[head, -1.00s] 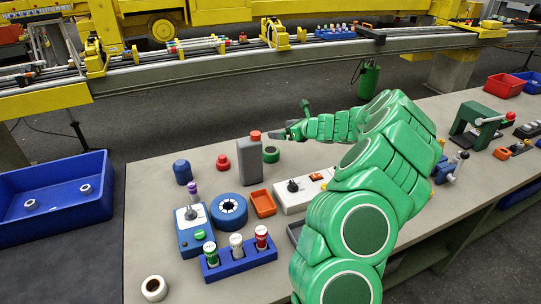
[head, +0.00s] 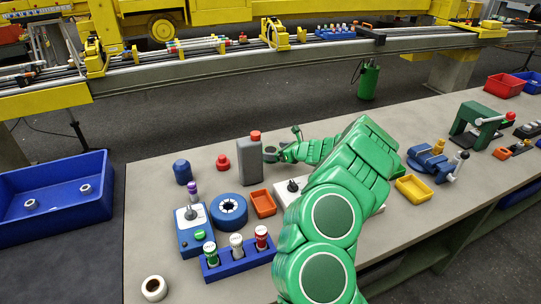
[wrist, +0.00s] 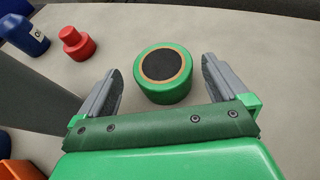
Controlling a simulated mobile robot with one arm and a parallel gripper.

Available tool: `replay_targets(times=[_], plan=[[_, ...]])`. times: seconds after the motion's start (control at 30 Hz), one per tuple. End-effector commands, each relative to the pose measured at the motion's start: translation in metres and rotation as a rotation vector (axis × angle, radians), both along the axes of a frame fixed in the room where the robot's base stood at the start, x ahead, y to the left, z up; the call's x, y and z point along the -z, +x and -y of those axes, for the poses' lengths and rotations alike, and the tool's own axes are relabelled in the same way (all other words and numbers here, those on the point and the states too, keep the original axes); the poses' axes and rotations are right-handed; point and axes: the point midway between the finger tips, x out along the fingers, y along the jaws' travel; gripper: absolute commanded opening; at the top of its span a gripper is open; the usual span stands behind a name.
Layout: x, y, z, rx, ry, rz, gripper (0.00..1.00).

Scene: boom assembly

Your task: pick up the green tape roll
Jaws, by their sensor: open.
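The green tape roll (wrist: 167,94) lies flat on the bench in the wrist view, with a tan ring and dark centre on top. My gripper (wrist: 161,68) is open, with one grey finger to the left of the roll and one to the right. The fingertips reach about beside the roll, with gaps on both sides. Whether they are down at its height is hard to tell. In the head view my gripper (head: 272,153) is low, just right of the grey bottle, and largely hides the roll.
The grey bottle (head: 249,163) with a red cap stands close left of my gripper. A red knobbed piece (head: 223,162) and a blue bottle (head: 182,172) stand further left. An orange tray (head: 263,204) and a white switch box (head: 284,196) lie nearer.

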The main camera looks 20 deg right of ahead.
Motion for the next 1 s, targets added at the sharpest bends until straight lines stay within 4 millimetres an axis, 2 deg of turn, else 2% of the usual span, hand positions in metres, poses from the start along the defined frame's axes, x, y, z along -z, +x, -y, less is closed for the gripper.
replay_targets(times=[0.3,0.5,0.83,1.0], plan=[[0.018,0.023,-0.01,-0.001,-0.002,-0.003,1.0],[0.021,0.035,-0.017,0.0,-0.001,0.0,1.0],[0.022,0.038,-0.018,0.0,0.0,0.001,1.0],[0.022,0.038,-0.018,0.0,-0.001,0.0,0.76]])
